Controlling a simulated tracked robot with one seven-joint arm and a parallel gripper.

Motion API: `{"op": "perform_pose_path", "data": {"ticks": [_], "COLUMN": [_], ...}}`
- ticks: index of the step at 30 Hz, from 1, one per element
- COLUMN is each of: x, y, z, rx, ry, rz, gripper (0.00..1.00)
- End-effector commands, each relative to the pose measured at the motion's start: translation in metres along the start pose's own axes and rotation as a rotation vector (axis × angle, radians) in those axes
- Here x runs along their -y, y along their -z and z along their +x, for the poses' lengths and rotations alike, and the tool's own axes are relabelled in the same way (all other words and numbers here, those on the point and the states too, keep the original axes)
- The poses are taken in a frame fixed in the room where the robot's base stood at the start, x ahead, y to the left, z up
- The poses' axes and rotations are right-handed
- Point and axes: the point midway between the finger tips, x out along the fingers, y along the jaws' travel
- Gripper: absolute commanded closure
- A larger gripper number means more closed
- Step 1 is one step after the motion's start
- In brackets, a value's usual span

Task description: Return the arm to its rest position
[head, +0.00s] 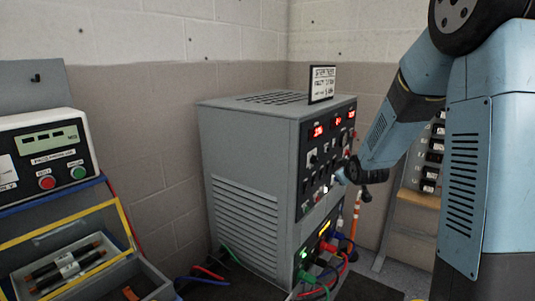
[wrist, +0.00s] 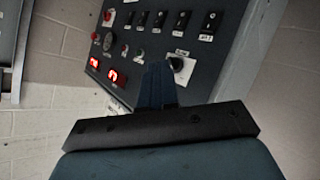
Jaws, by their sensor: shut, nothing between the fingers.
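My blue arm (head: 400,100) reaches in from the right in the head view. My gripper (head: 346,174) is at the front panel of the grey transformer cabinet (head: 250,150). In the wrist view my gripper (wrist: 158,68) is shut and empty, its fingers together close to a dark rotary knob with a light plate (wrist: 178,65). I cannot tell whether the fingertips touch the panel.
A sign (head: 321,84) stands on the cabinet. Coloured cables (head: 325,262) hang at its lower front. At left are a control box (head: 45,150) and an open drawer with dark rods (head: 70,262). A shelf with black parts (head: 425,198) stands behind my arm.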

Motion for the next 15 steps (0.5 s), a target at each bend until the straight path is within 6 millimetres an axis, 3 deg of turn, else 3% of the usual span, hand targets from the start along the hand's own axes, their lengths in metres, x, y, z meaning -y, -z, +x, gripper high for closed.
{"op": "perform_pose_path", "data": {"ticks": [6,15], "x": [-0.006,-0.002], "y": [0.013,0.013], "z": [-0.061,-0.148], "rx": [0.091,0.227], "ry": [0.023,0.059], "rz": [0.084,0.213], "gripper": [1.0,1.0]}}
